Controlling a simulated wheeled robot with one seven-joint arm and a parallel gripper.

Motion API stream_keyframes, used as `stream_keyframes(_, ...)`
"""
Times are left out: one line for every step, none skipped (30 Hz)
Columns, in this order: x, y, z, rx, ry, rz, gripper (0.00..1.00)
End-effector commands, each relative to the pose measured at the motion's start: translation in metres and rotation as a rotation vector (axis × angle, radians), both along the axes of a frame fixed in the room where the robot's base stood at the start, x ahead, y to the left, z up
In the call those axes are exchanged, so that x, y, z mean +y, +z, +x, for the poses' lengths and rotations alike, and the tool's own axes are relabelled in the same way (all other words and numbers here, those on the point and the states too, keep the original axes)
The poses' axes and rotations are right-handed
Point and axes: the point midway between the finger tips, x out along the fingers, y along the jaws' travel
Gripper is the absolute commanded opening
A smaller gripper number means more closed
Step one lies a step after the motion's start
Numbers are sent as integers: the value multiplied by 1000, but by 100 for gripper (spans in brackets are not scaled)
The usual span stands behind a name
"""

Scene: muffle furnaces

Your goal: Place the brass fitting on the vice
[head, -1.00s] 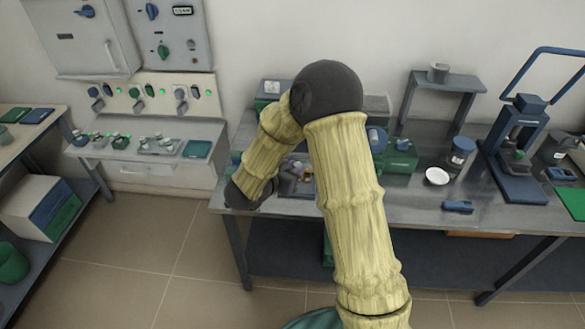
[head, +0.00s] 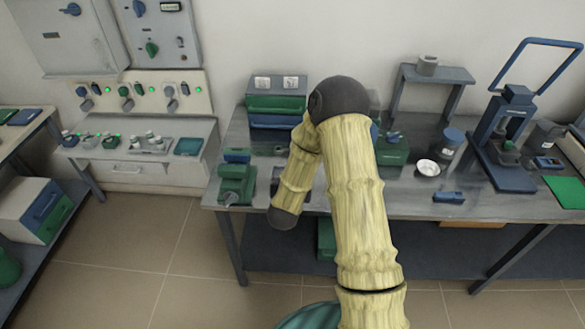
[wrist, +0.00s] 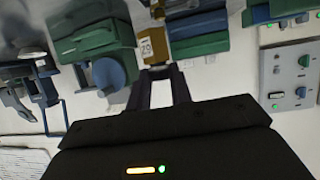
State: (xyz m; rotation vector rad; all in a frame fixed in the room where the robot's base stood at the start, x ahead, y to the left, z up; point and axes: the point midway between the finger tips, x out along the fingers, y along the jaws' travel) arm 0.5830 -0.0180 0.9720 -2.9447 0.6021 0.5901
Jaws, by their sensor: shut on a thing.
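A brass-coloured fitting (wrist: 152,46) with a pale tag reading 29 is at the fingertips in the wrist view. My gripper (wrist: 157,73) is shut on it. In the head view my arm hides the gripper and the fitting. What looks like the vice (head: 236,183), a green body with a blue top and a grey handle at the front, stands on the left end of the bench. The dark wrist end of my arm is to the right of it in the head view. I cannot clearly pick out the vice in the wrist view.
A green and blue drawer unit (head: 276,104) stands behind the vice. A green device with a blue knob (wrist: 108,74) is on the bench, with a white dish (head: 428,168) and a blue press (head: 505,150) farther right. Bare bench (head: 400,203) shows at the front.

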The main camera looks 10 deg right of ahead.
Motion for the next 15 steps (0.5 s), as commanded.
stream_keyframes(-1,-13,-3,6,43,0,0)
stream_keyframes(-1,-20,-5,7,72,-1,0)
stream_keyframes(0,-28,-8,7,109,-1,0)
stream_keyframes(1,-34,-10,6,136,-1,0)
stream_keyframes(2,-39,-12,5,160,1,0)
stream_keyframes(4,-46,-15,4,191,0,0)
stream_keyframes(5,-51,-18,5,214,0,0)
stream_keyframes(6,-56,-21,4,236,0,0)
stream_keyframes(7,-62,-25,4,263,0,0)
stream_keyframes(9,-66,-27,4,283,1,0)
stream_keyframes(10,-70,-30,3,303,1,0)
stream_keyframes(12,-76,-35,4,329,1,0)
stream_keyframes(14,-80,-38,3,348,1,0)
stream_keyframes(15,-85,-42,4,367,2,0)
stream_keyframes(17,-90,-47,3,392,1,0)
